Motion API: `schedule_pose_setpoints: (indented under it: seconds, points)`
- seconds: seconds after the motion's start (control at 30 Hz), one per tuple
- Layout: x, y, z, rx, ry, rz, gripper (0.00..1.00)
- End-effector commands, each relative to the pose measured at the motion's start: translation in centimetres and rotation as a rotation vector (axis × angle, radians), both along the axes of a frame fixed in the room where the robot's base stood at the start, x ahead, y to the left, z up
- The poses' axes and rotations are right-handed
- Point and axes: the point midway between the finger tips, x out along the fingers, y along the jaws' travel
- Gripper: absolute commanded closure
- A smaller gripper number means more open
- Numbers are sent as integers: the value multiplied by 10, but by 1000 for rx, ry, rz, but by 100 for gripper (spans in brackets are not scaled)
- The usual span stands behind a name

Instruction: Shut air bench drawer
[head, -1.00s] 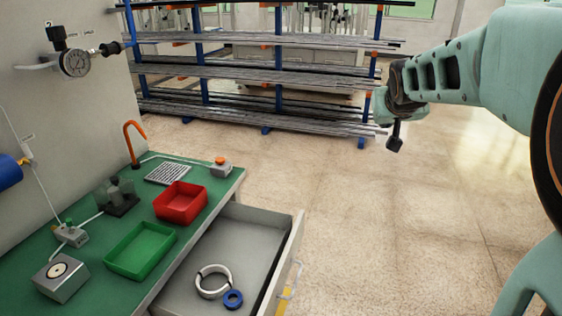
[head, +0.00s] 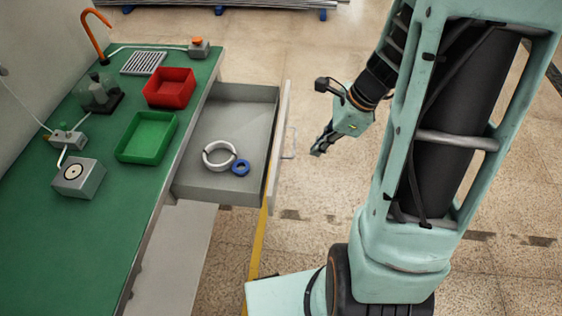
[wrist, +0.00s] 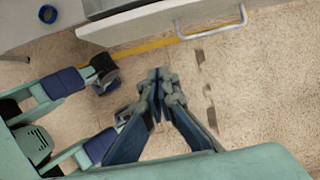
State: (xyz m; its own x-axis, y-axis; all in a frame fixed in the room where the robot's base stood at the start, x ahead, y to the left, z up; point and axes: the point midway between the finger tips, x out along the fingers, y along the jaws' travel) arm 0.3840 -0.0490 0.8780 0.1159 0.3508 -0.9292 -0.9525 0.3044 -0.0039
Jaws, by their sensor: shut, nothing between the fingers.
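The air bench drawer (head: 218,136) stands pulled out from the right side of the green-topped bench (head: 75,235). A white ring and a small blue ring (head: 240,168) lie in it. Its front panel (head: 278,145) carries a pale bar handle (head: 290,142) on the outer face. The handle also shows at the top of the wrist view (wrist: 212,30). My gripper (head: 317,151) is shut and empty, to the right of the handle and apart from it. In the wrist view my gripper's fingertips (wrist: 159,74) are together over the floor, below the drawer front.
A red bin (head: 169,88), a green bin (head: 146,138) and a grey box (head: 78,178) stand on the bench top. A yellow floor line (head: 259,240) runs below the drawer front. The floor to the drawer's right is clear apart from my arm.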

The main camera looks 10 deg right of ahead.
Motion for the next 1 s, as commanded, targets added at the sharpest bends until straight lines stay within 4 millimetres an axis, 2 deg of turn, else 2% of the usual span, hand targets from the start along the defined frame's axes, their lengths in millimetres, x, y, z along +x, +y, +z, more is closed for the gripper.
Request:
schedule_pose_setpoints:
  seconds: [0.17, 0.5, 0.6, 0.8, 1.0]
  points:
    - [0, 7, -17, 7, 8, -8, 100]
    - [8, 31, -84, 6, 8, -5, 100]
    - [11, 39, -98, 4, 6, -4, 100]
    - [20, 65, -93, 3, 3, -3, 100]
    - [23, 73, -93, 2, 3, -5, 100]
